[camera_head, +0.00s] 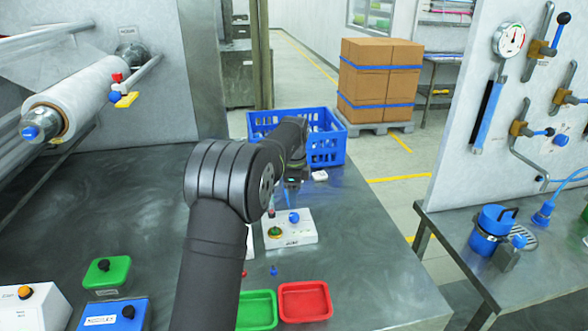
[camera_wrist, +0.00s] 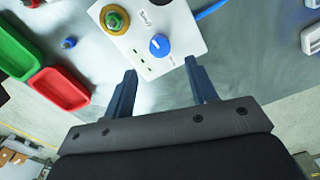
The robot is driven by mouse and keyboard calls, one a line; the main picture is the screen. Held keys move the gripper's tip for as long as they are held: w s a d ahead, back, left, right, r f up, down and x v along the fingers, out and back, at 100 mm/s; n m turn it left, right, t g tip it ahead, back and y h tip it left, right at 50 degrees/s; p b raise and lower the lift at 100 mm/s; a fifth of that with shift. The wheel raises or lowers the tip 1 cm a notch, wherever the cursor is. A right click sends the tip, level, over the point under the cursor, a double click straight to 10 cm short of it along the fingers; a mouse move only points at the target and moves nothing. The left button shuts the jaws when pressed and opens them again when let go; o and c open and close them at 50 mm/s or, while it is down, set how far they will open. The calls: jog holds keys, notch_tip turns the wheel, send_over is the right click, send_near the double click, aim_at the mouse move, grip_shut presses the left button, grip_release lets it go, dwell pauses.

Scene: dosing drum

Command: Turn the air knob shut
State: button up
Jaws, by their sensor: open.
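A white box (camera_head: 290,236) stands on the steel table. It carries a round blue knob (camera_head: 293,217) and a green knob on a yellow base (camera_head: 274,231). In the wrist view the blue knob (camera_wrist: 159,45) has a white mark on top, and the green knob (camera_wrist: 114,19) is to its left. My gripper (camera_wrist: 160,69) is open and empty, with the blue knob just beyond and between its fingertips in the picture. I see no contact. The box's lettering is too small to read, so I cannot tell which knob is the air knob.
Green and red trays (camera_head: 305,301) lie in front of the box, with small blue-topped pieces nearby. A blue crate (camera_head: 337,146) stands behind. At right, a wall panel (camera_head: 530,90) carries a gauge and several valve levers. Bare table lies right of the box.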

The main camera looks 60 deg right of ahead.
aim_at(294, 215)
notch_tip(294, 215, up, 10)
jog(key=shift+r, duration=0.2)
dwell(0.6)
notch_tip(294, 215, down, 18)
jog(key=shift+r, duration=0.2)
dwell(0.4)
